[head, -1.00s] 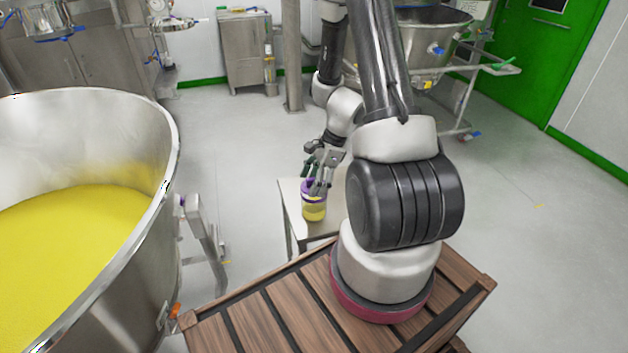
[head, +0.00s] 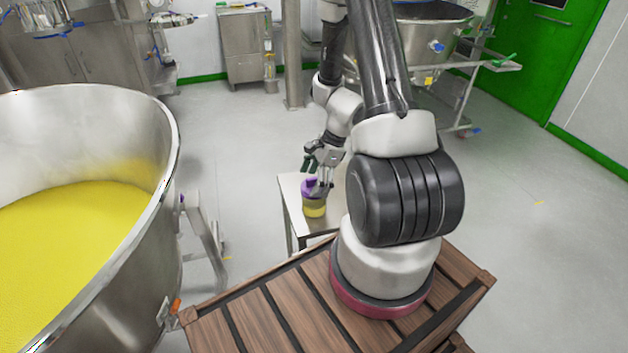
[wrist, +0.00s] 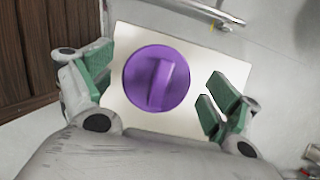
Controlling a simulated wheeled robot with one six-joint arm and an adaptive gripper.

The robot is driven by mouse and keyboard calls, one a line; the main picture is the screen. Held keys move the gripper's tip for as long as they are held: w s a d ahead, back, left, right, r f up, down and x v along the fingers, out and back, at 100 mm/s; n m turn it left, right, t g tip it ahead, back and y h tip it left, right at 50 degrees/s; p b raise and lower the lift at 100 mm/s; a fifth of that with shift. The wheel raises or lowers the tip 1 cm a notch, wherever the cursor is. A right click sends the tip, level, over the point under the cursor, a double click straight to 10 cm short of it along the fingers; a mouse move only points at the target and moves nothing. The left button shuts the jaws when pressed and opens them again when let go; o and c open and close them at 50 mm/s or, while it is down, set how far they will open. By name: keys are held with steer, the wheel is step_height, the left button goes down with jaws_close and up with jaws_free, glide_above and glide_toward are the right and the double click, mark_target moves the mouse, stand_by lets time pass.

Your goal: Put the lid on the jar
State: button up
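The jar (head: 315,210) is clear with yellow contents and stands upright on a small steel table. The purple round lid (head: 310,187) is on top of the jar; whether it is fully seated is too small to tell. In the wrist view the lid (wrist: 150,92) looks flat, with a raised bar handle across it, and hides the jar below. My gripper (head: 315,175) is just above the lid. Its green-padded fingers are spread wide on either side of the lid, with visible gaps, and hold nothing.
The small table (head: 295,193) has a bare top around the jar. A large steel vessel of yellow powder (head: 75,230) stands at the left. A slatted wooden surface (head: 240,320) is in front. Another steel hopper (head: 432,20) stands at the back right. Open floor surrounds the table.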

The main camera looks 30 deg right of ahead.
steer(key=shift+r, duration=0.1)
steer(key=v, duration=1.1)
steer(key=shift+r, duration=0.4)
steer(key=shift+d, duration=0.15)
